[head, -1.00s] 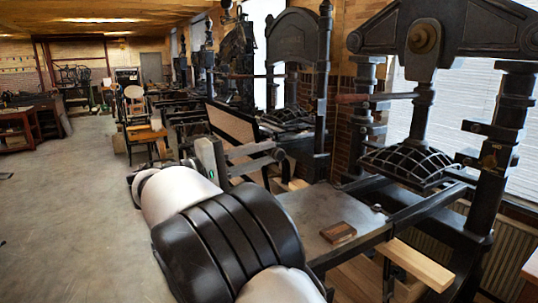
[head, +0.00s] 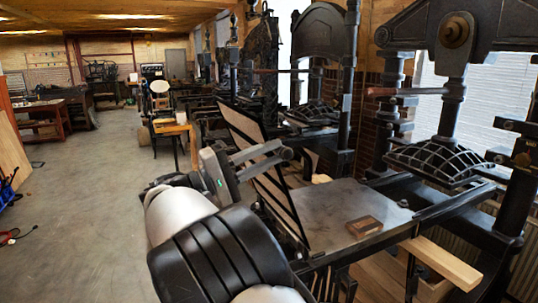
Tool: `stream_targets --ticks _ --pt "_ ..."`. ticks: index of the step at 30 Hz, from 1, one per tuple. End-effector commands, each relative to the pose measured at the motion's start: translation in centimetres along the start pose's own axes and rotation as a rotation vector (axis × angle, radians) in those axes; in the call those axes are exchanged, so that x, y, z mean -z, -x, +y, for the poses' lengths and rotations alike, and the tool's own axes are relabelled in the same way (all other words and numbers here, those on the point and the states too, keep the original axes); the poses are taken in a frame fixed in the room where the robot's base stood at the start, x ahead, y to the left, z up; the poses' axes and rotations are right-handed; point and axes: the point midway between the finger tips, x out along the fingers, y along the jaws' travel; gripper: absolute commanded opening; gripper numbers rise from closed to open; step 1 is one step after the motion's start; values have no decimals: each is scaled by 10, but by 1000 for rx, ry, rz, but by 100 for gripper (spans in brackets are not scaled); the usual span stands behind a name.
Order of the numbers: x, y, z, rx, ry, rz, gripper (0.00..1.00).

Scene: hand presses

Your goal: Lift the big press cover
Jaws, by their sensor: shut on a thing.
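The big press cover (head: 246,127) is a dark-framed panel with a pale face, raised at a slant at the left end of the flat grey press bed (head: 327,208). My gripper (head: 284,153) is in front of the cover, its fingers lying across it, shut on the cover. The exact contact is hard to see.
A small wooden block (head: 363,226) lies on the bed. The black press frame with its domed ribbed plate (head: 437,160) stands at right. A pale wooden beam (head: 441,263) juts out in front. Other presses stand behind. Open floor (head: 85,215) lies at left.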

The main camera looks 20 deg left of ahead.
Motion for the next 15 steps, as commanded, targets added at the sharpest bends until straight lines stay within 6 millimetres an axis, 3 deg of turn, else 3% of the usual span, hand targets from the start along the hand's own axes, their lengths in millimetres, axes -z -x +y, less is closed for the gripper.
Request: stream_targets --ticks 1,2,5,15 --pt "-2 -1 -12 14 18 -8 0" --pt "-2 -1 -12 14 18 -8 22" --pt "-2 -2 -11 13 17 -9 38" --pt "-1 -1 -6 12 8 -6 38"
